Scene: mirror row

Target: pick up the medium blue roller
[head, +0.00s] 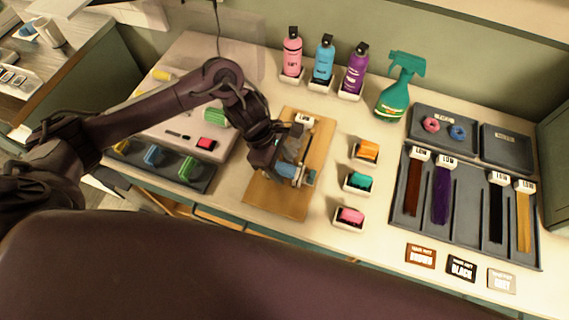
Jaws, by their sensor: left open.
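My left gripper (298,173) is open over the wooden board (266,198) in the middle of the counter. A light blue roller (286,170) shows at its fingers, partly hidden by them. I cannot tell whether the fingers touch it. The picture does not show clearly which blue one is medium. My right gripper is out of view.
Pink (291,55), blue (323,60) and purple (355,70) bottles and a green spray bottle (393,100) stand behind. Small holders with orange (367,149), teal (359,181) and pink (350,216) items line the board's right. A dark tray (468,215) with hair strands lies right.

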